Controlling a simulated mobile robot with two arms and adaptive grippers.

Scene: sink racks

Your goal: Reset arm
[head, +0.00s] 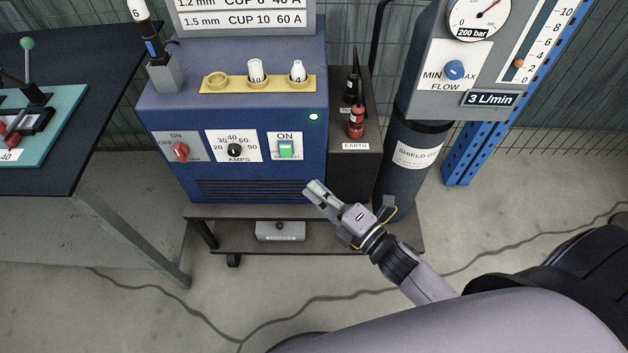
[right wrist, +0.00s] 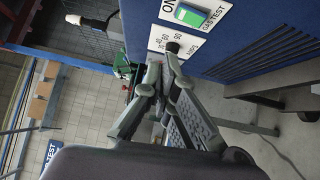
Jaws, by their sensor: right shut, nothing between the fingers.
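My right gripper (head: 318,191) is in front of the lower right part of a blue welding machine (head: 262,165). Its fingers are closed together with nothing between them. In the right wrist view, the closed fingers (right wrist: 158,88) show in the middle, with the machine's blue front (right wrist: 240,45) behind at the upper right. On the machine's front are a red switch (head: 180,151), a black amps knob (head: 235,150) and a green rocker switch (head: 286,149). My left gripper is not in view.
A dark cylinder (head: 408,190) stands right of the machine, with a flow panel (head: 470,75) above it. A black box with a red connector (head: 356,122) sits between. A table (head: 100,130) with a teal board (head: 60,140) is at the left. Open floor (head: 110,310) lies in front.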

